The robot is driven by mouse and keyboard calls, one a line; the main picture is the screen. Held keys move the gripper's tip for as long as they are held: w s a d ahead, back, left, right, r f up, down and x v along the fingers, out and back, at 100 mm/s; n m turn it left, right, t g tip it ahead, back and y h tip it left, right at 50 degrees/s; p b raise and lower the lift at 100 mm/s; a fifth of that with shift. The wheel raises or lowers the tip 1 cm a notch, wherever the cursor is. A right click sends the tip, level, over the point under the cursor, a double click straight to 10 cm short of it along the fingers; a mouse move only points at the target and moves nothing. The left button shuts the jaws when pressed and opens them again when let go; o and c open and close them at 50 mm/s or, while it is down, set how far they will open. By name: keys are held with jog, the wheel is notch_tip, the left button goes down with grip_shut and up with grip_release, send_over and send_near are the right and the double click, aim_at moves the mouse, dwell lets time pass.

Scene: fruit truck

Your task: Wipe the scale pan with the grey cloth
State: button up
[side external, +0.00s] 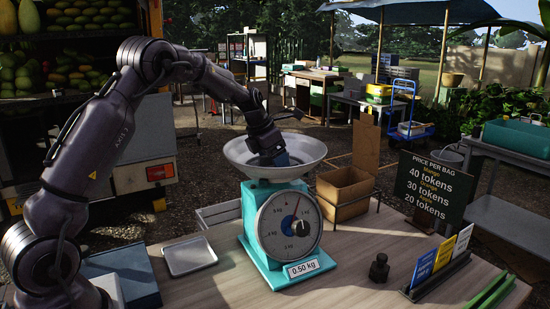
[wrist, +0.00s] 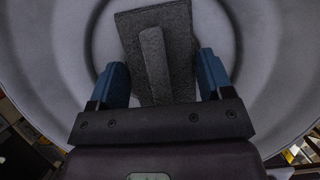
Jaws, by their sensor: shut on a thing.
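The white scale pan (side external: 238,152) sits on top of the teal scale (side external: 256,253), whose dial faces the camera. My gripper (side external: 272,160) points down inside the pan. In the wrist view the grey cloth (wrist: 181,50) lies flat against the pan (wrist: 268,70), with a raised ridge (wrist: 154,62) along its middle. The blue fingertips of my gripper (wrist: 160,78) are on either side of the cloth, and my gripper is shut on it. In the side view the cloth is mostly hidden by the gripper and the pan's rim.
A "0.50 kg" card (side external: 304,269) stands before the scale. A metal tray (side external: 189,256) and a blue box (side external: 122,274) lie left on the table. A brown box (side external: 345,193) stands behind right. A dark weight (side external: 379,268) and card holder (side external: 436,276) are at right.

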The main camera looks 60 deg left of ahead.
jog(key=shift+s, duration=0.3)
jog(key=shift+w+f, duration=0.1)
jog(key=shift+w, duration=0.85)
jog(key=shift+s, duration=0.95)
